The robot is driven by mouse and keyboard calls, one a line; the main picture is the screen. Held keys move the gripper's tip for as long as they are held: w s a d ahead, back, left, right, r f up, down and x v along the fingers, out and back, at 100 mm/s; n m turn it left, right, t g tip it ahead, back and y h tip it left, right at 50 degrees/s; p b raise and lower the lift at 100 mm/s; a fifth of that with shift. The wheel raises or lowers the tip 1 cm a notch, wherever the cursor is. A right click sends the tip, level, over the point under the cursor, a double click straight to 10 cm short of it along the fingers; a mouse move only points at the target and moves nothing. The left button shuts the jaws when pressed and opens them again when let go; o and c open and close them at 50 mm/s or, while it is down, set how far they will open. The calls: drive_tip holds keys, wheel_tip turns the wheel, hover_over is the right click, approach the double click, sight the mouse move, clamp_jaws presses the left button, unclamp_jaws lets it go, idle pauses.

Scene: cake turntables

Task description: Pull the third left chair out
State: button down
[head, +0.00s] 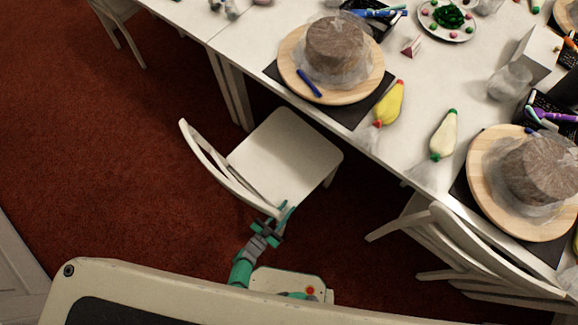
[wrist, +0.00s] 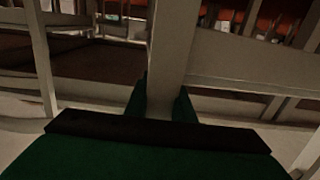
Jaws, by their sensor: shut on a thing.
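A white wooden chair (head: 285,158) stands at the near side of the white table in the middle of the head view. Its seat shows almost fully beside the table edge, and its slatted backrest faces the lower left. My gripper (head: 287,211) is at the lower right end of the backrest. In the wrist view my green fingers (wrist: 165,103) are on either side of a pale upright post (wrist: 172,45) of the chair, shut on it. The fingertips are partly hidden behind the post.
Another white chair (head: 455,240) stands to the right at the same table (head: 235,50). Part of a further chair (head: 120,18) shows at the upper left. Wooden turntables with wrapped cakes (head: 337,48) and piping bags (head: 390,102) lie on the table. The red carpet (head: 100,165) at left is clear.

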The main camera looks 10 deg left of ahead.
drive_tip(key=shift+s+a+f, duration=0.1)
drive_tip(key=shift+s+a, duration=0.2)
drive_tip(key=shift+s, duration=0.05)
drive_tip(key=c, duration=1.4)
unclamp_jaws()
drive_tip(key=shift+c, duration=0.2)
drive_tip(key=shift+w, duration=0.1)
drive_tip(key=v, duration=1)
drive_tip(key=shift+s, duration=0.4)
drive_tip(key=shift+a, duration=0.1)
